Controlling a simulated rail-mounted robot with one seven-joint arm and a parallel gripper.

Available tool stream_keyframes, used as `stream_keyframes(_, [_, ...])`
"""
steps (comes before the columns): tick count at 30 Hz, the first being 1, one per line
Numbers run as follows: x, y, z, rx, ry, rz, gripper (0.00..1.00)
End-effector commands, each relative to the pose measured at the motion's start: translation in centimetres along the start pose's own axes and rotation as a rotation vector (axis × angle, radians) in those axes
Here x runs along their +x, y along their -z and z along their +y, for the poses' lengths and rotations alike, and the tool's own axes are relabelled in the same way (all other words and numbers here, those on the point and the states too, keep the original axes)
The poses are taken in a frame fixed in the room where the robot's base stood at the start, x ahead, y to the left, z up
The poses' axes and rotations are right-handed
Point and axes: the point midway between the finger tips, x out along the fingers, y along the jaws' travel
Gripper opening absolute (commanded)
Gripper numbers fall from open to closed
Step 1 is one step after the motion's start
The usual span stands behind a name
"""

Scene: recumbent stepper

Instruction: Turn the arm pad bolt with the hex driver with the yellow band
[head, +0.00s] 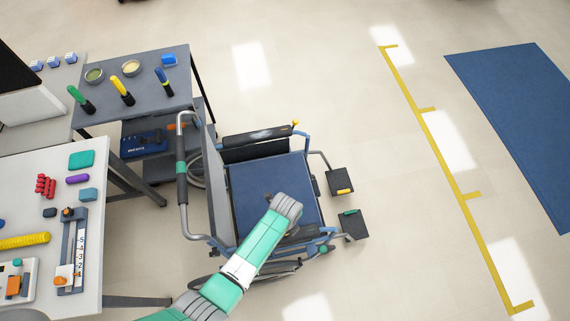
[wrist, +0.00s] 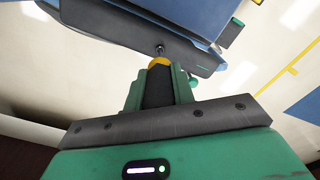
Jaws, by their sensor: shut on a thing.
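In the wrist view, my gripper (wrist: 159,88) is shut on the hex driver (wrist: 158,64), which has a dark handle and a yellow band near its shaft. The driver's thin metal shaft points away from my gripper toward the dark arm pad (wrist: 110,32). The arm pad bolt is not clearly distinguishable; the shaft's end meets a small dark spot at the pad's edge, and I cannot tell whether it is seated. In the head view, my arm reaches over the wheelchair (head: 262,185), near its lower armrest. The driver is hidden there.
A grey side table (head: 140,103) holds green, yellow and blue-handled tools and two small bowls. A white workbench (head: 120,190) with several small objects stands at the left. Footplates (head: 340,182) stick out at the chair's right. Open floor lies beyond, toward a blue mat (head: 525,120).

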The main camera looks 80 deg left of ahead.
Motion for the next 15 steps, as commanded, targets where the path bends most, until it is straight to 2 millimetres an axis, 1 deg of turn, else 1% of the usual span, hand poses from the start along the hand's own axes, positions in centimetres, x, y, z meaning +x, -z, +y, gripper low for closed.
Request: stream_keyframes(15, [0.51,0.01,-0.01,0.0,0.0,0.0,0.0])
